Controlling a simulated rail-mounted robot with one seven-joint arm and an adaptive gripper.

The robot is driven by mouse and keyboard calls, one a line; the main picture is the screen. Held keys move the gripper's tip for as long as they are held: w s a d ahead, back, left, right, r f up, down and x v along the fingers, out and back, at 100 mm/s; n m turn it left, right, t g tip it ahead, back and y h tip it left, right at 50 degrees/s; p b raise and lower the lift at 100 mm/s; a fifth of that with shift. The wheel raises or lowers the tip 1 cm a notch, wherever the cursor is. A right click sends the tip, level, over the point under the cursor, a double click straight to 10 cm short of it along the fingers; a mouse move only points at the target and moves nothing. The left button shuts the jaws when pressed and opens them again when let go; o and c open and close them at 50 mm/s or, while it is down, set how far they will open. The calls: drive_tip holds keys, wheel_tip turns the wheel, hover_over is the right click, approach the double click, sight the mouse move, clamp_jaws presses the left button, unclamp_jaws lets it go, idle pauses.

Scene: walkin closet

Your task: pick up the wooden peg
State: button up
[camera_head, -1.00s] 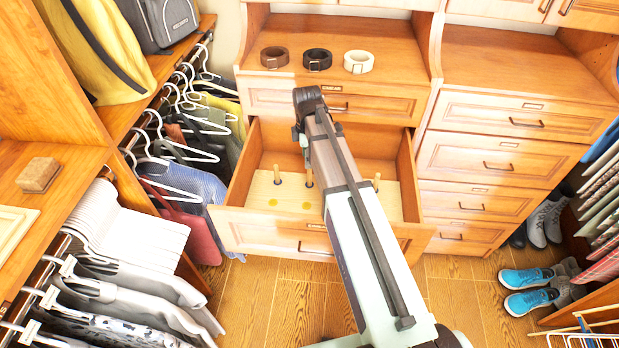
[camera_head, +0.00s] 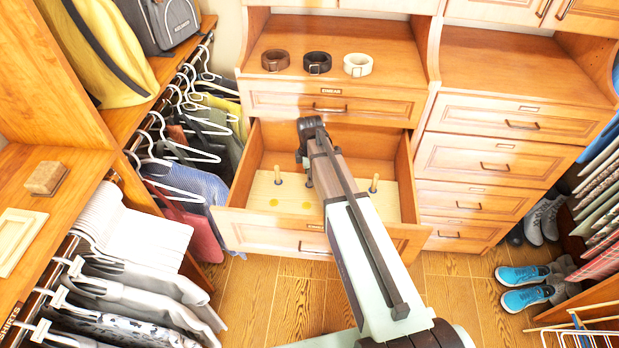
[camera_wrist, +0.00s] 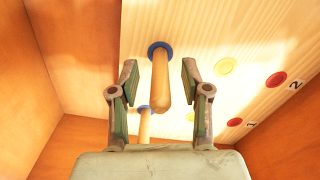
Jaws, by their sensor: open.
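A wooden peg (camera_wrist: 160,80) stands in a blue ring on a pale board, and in the wrist view it shows between the two fingers of my gripper (camera_wrist: 160,82). The gripper is open, with a gap on each side of the peg. I cannot tell how deep the peg lies between the fingers. In the head view, one peg (camera_head: 278,175) stands left of my gripper (camera_head: 308,178) and another peg (camera_head: 374,184) stands right of my arm. My gripper and arm hide the middle of the board.
The pegs stand inside an open drawer (camera_head: 265,235) with walls around the gripper. The pale board (camera_head: 258,190) has yellow spots; the wrist view also shows a yellow disc (camera_wrist: 224,67), a red disc (camera_wrist: 276,79) and numbers. Three belts (camera_head: 317,63) lie on the counter above.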

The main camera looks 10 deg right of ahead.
drive_tip(key=shift+f, duration=0.35)
clamp_jaws()
drive_tip(key=shift+r, duration=0.15)
